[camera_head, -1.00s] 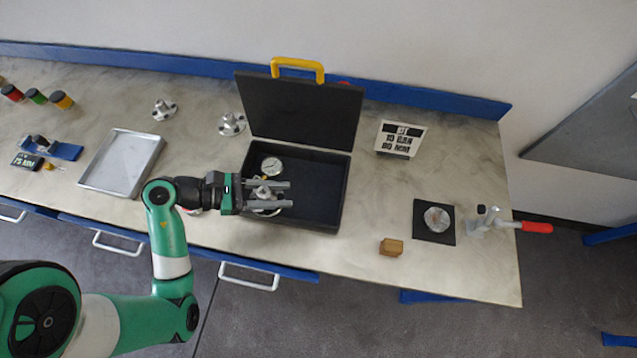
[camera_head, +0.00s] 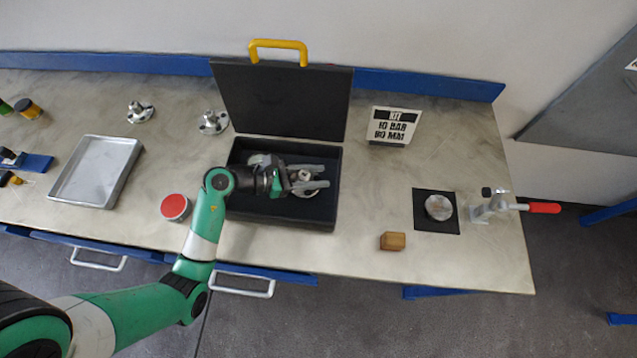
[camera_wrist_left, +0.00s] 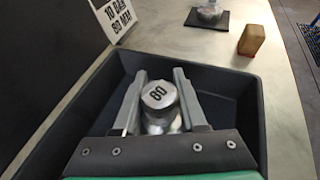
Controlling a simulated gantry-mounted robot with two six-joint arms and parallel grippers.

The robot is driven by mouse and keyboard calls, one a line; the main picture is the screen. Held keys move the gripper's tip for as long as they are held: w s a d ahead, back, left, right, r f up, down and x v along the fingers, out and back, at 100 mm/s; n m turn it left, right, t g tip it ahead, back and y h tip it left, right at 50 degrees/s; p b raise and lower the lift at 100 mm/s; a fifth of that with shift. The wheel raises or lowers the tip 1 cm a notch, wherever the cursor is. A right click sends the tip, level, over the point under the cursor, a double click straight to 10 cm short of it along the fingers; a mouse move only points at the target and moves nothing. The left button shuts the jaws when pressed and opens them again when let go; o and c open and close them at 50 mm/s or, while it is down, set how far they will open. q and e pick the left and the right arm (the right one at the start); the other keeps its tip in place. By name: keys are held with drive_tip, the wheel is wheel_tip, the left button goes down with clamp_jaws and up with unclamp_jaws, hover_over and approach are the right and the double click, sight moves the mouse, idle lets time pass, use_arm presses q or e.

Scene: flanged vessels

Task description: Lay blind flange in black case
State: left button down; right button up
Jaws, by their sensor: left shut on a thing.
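My left gripper (camera_head: 318,177) is over the open black case (camera_head: 335,200), above the right part of its floor. It is shut on a grey metal flange with a raised hub (camera_head: 306,177). The case walls (camera_wrist_left: 245,110) surround the gripper there. Whether the flange touches the case floor I cannot tell. A round gauge (camera_head: 257,159) in the case is mostly hidden by my wrist. My right gripper is not in view.
The raised lid (camera_head: 280,100) stands behind the case. A sign (camera_head: 393,125) reading 10 bar stands to its right. Two metal flanged pieces (camera_head: 212,123) stand left of the lid. A wooden block (camera_head: 392,241), metal disc on a black pad (camera_head: 438,207) and red-handled clamp (camera_head: 495,205) are at right.

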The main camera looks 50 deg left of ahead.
use_arm(q)
drive_tip(key=f+b, duration=0.1)
drive_tip(key=f, duration=0.1)
drive_tip(key=w+f+b, duration=0.1)
drive_tip(key=f, duration=0.1)
idle(0.3)
drive_tip(key=c, duration=0.9)
unclamp_jaws()
drive_tip(key=shift+f, duration=0.2)
drive_tip(key=o, duration=0.4)
drive_tip(key=shift+o, duration=0.2)
drive_tip(key=shift+r, duration=0.15)
